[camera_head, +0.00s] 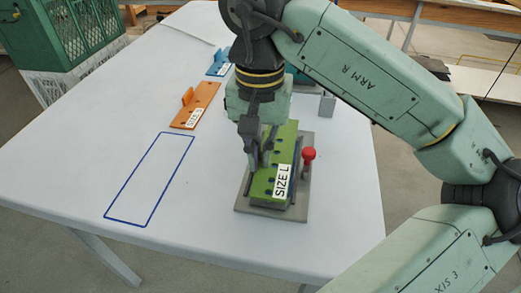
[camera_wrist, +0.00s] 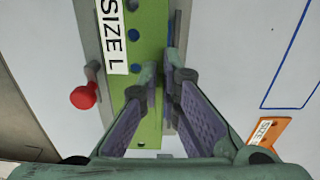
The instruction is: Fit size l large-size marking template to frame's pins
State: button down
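The green size L template (camera_head: 285,150), with a white "SIZE L" label, lies lengthwise over the grey frame (camera_head: 243,205) on the table. In the wrist view the template (camera_wrist: 150,30) shows a row of dark blue spots along it. My gripper (camera_head: 255,158) is at the template's left edge in the head view. In the wrist view its fingertips (camera_wrist: 163,72) are close together at that edge and appear shut on the template's grip, which they mostly hide.
A red knob (camera_head: 309,153) stands on the frame's right side. An orange template (camera_head: 196,105) and a blue template (camera_head: 219,62) lie farther back left. A blue-outlined rectangle (camera_head: 150,180) on the white table is empty. A green crate (camera_head: 85,35) stands beyond the table.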

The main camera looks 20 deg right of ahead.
jog(key=shift+f+b, duration=0.85)
jog(key=shift+f, duration=0.2)
jog(key=c, duration=1.7)
grip_release()
jog(key=shift+r, duration=0.1)
jog(key=shift+r+p, duration=2.05)
jog(key=shift+r, duration=0.4)
